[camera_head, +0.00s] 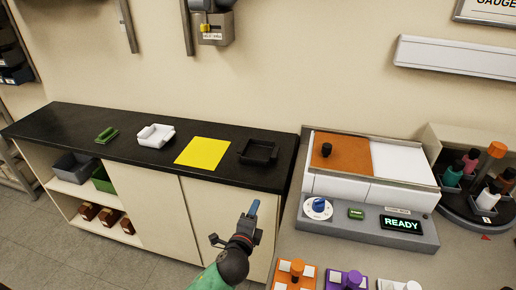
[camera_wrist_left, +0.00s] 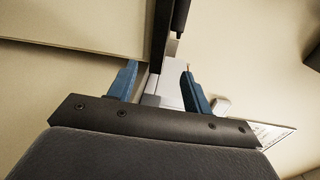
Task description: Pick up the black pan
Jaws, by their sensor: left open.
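The black pan (camera_head: 258,152), a small dark square tray, sits on the right part of the black countertop (camera_head: 220,173), beside a yellow sheet. My left gripper (camera_head: 234,222) is in front of the cabinet, nearer to the camera and lower in the picture than the pan, and apart from it. In the left wrist view its two blue fingers (camera_wrist_left: 160,78) stand wide apart with nothing held between them. I cannot make out the pan in that view. My right gripper is not in view.
On the counter lie the yellow sheet (camera_head: 203,151), a white tray (camera_head: 156,135) and a green tray (camera_head: 107,135). To the right stands a profiler with a READY display (camera_head: 402,225) and an orange plate (camera_head: 342,152). A bottle carousel (camera_head: 478,205) is at far right.

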